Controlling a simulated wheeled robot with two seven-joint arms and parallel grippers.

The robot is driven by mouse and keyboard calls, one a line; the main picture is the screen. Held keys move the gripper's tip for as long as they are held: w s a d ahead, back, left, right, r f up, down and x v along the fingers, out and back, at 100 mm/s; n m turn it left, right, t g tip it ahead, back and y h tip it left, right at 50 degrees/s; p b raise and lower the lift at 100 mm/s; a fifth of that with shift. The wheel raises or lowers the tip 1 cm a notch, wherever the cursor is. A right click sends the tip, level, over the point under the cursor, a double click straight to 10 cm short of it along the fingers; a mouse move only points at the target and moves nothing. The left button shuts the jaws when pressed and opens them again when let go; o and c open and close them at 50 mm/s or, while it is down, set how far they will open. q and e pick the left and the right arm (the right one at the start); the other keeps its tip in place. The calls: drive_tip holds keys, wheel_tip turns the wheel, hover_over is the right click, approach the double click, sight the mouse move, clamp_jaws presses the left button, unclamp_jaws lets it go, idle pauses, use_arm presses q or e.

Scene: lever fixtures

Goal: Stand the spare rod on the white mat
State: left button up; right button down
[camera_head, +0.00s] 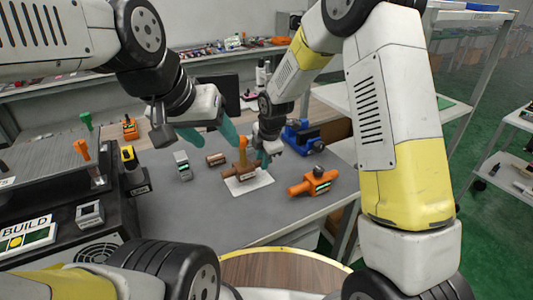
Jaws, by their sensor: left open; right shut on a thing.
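The white mat (262,182) lies on the grey bench top near the middle. An orange upright rod (243,150) stands over the mat, with a brown cylindrical piece (236,171) low beside it; I cannot tell whether they are joined or whether the rod's foot touches the mat. My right gripper (262,158) has its teal fingers at the right side of the rod and is shut on it; the exact contact is partly hidden. My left gripper (212,132) is open and empty, above and left of the mat.
An orange fixture with a dark knob (315,183) lies right of the mat. A brown cylinder (216,159) and a grey block (182,165) lie to its left. A blue vise-like device (302,136) stands behind. The front of the bench is clear.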

drive_tip(key=shift+f, duration=0.95)
drive_tip(key=c, duration=1.2)
unclamp_jaws()
drive_tip(key=shift+f, duration=0.15)
drive_tip(key=v, duration=1.2)
drive_tip(key=s+d+r+m+t, duration=0.2)
drive_tip(key=s+d+r+m, duration=0.6)
drive_tip(key=d+r+m, duration=0.35)
drive_tip(key=s+d+r+m, duration=0.1)
drive_tip(key=s+d+m, duration=0.3)
drive_tip(key=s+m, duration=0.2)
drive_tip(key=s+d+r+m+t, duration=0.1)
drive_tip(key=s+d+r+m, duration=0.1)
drive_tip(key=s+d+m, duration=0.2)
drive_tip(key=s+m, duration=0.2)
drive_tip(key=s, duration=0.2)
drive_tip(key=shift+s+r+m, duration=0.35)
